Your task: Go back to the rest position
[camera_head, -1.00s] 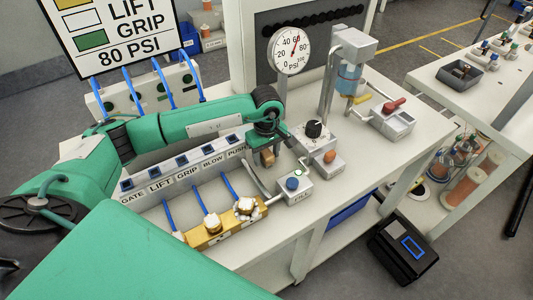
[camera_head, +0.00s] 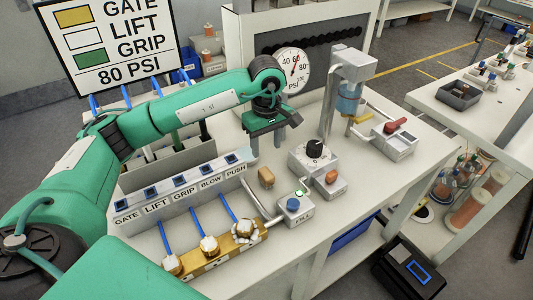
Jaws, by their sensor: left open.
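My left gripper (camera_head: 265,143) hangs from the green arm over the bench, behind the small tan block. Its two dark fingers point down and are apart, with nothing visible between them. The tan block (camera_head: 265,177) stands alone on the white bench top, in front of the fingers and apart from them. My right gripper is not in view.
The labelled socket strip (camera_head: 182,190) and brass valve block (camera_head: 210,258) lie in front of the arm. The FILL box (camera_head: 293,208), a grey knob box (camera_head: 314,158), a pressure gauge (camera_head: 292,68) and a column stand (camera_head: 340,95) are to the right. A sign (camera_head: 110,45) stands behind.

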